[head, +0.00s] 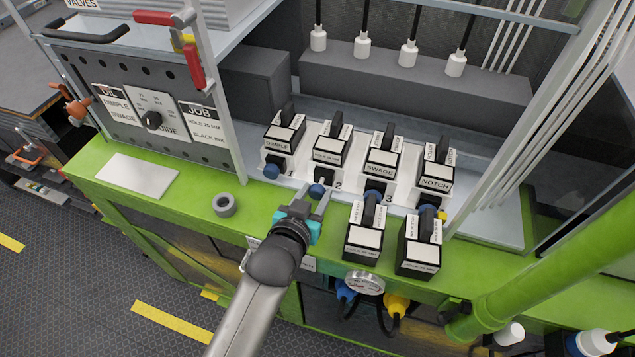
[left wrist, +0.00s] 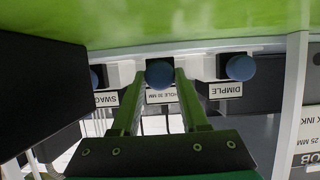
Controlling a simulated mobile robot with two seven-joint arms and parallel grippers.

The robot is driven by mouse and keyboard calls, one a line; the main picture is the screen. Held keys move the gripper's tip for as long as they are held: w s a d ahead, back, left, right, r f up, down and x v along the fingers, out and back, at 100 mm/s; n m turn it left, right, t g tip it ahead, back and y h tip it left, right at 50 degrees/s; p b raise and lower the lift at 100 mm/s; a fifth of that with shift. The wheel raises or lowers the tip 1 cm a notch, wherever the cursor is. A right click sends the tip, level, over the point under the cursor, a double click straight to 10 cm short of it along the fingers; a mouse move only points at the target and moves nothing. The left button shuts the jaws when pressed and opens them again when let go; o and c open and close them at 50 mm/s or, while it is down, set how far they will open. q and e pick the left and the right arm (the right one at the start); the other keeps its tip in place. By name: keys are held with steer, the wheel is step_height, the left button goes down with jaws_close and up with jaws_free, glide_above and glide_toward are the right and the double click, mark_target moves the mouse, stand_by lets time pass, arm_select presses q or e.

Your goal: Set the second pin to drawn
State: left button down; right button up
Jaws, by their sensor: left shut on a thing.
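A row of numbered stations stands on a white base, each with a black-and-white labelled block and a blue pin knob in front. My left gripper (head: 311,200) is shut on this knob. In the left wrist view the knob (left wrist: 160,74) sits between the fingertips (left wrist: 158,84). The first pin's knob (head: 271,171) is by the DIMPLE block, and the third (head: 374,196) is partly hidden by a loose block. How far the second pin sticks out is hard to tell.
Two loose labelled blocks (head: 365,232) (head: 420,242) stand on the green bench edge, right of my left gripper. A grey ring (head: 224,204) and a white sheet (head: 138,176) lie to the left. A grey post (head: 212,90) and a green tube (head: 540,275) bound the area.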

arm_select(q)
steer(key=shift+s+a, duration=0.1)
steer(key=shift+s, duration=0.25)
steer(key=shift+f, duration=0.15)
steer(key=c, duration=0.8)
jaws_free()
steer(key=o, duration=0.3)
steer(key=shift+s, duration=0.1)
steer(key=shift+o, duration=0.3)
steer(key=p+v, duration=0.1)
steer(key=v, duration=1.4)
steer(key=shift+r+p, duration=0.3)
steer(key=shift+p, duration=0.05)
